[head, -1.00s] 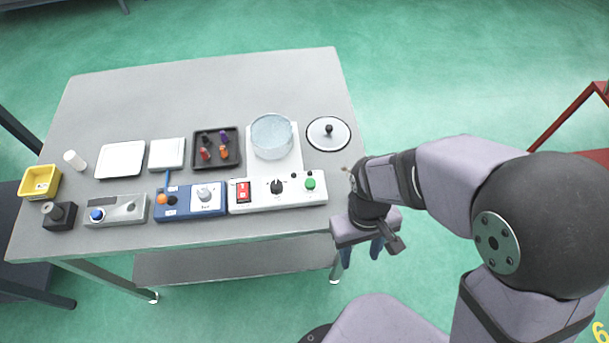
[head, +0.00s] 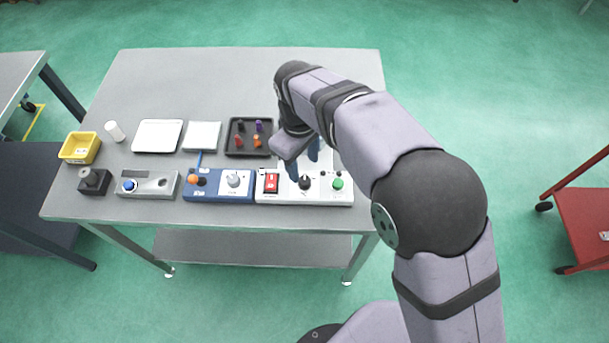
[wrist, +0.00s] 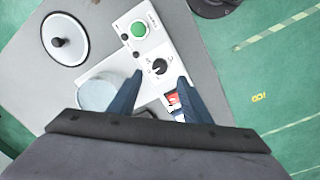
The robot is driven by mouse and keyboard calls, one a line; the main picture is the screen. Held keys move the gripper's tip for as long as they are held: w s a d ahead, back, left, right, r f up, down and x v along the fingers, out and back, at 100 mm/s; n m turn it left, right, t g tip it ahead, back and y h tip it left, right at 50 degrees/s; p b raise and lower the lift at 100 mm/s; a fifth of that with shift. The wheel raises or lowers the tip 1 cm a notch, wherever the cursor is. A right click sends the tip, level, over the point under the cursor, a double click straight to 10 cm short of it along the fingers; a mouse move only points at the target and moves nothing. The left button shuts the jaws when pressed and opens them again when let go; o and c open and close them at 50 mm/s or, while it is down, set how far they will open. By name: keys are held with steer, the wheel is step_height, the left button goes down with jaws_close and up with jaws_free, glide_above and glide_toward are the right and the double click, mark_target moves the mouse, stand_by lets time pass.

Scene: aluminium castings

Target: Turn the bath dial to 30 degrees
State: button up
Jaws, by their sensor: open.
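The bath is a white unit (head: 330,199) at the table's front right, with a black dial (head: 305,182) between a red switch (head: 271,182) and a green button (head: 338,184). My gripper (head: 303,164) is open and empty, its blue fingers pointing down above the bath unit, just behind the dial in the head view. In the wrist view the dial (wrist: 160,67) shows between and slightly beyond the fingertips (wrist: 160,78), apart from them. The dial's scale is too small to read. The bath's round vessel (wrist: 97,92) lies left of the fingers; my arm hides it in the head view.
A blue unit (head: 217,197) with a white dial stands left of the bath, then a grey unit (head: 148,193) with a blue knob. A dark tray (head: 248,152) of small coloured pieces lies behind. A round lid (wrist: 65,38) lies beside the bath. The table's back is clear.

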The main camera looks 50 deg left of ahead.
mark_target(305, 180)
steer(key=shift+w+f+p, duration=0.2)
steer(key=shift+f+p, duration=1.05)
steer(key=shift+f, duration=2.4)
steer(key=c, duration=1)
